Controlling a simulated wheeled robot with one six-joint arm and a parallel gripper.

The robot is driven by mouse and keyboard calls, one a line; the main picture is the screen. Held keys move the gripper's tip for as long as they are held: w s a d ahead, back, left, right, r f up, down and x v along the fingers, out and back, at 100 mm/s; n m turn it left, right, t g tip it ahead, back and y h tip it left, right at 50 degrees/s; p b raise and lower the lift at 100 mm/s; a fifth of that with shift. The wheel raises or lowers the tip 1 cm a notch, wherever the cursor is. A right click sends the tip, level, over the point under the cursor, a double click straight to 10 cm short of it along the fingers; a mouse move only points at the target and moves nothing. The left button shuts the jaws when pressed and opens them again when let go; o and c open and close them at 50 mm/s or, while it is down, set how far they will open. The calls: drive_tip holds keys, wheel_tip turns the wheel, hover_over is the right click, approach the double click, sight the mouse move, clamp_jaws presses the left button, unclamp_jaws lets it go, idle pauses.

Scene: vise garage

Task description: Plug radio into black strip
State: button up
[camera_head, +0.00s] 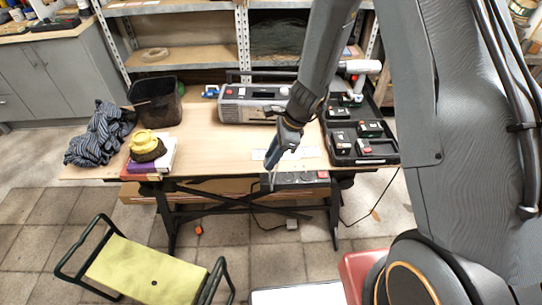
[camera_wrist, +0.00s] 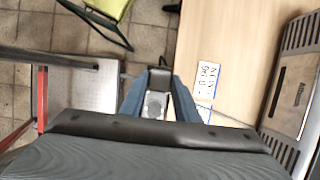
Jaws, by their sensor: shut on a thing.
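The grey radio (camera_head: 250,104) stands at the back of the wooden table in the head view, and its edge shows at the right of the wrist view (camera_wrist: 292,85). The black strip (camera_head: 300,180), with round sockets, is at the table's front edge in the head view. My gripper (camera_head: 270,168) is over the front edge, beside the strip's left end. In the wrist view its blue fingers are shut on a small grey and black piece, apparently a plug (camera_wrist: 157,102). Whether it touches the strip cannot be told. Its cable cannot be traced.
A black case (camera_head: 362,158) with several small items lies open at the table's right. A black bin (camera_head: 156,102), striped cloth (camera_head: 98,135) and books with a yellow item (camera_head: 148,142) are at the left. A green-framed bench (camera_head: 145,270) stands in front. Cables hang below the table.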

drive_tip(key=shift+f+b, duration=2)
drive_tip(key=shift+f, duration=0.35)
drive_tip(key=shift+f+b, duration=0.45)
drive_tip(key=shift+f, duration=0.15)
idle(0.5)
drive_tip(key=o, duration=1)
drive_tip(key=shift+o, duration=0.2)
drive_tip(key=v, duration=0.8)
drive_tip(key=s+d+r+n+h, duration=0.2)
drive_tip(key=s+d+r+n, duration=0.3)
drive_tip(key=s+n, duration=0.2)
drive_tip(key=s+d+r+n+h, duration=0.2)
drive_tip(key=s+d+r+n, duration=0.4)
drive_tip(key=n, duration=0.5)
drive_tip(key=shift+s+n+t, duration=0.3)
drive_tip(key=shift+s, duration=0.7)
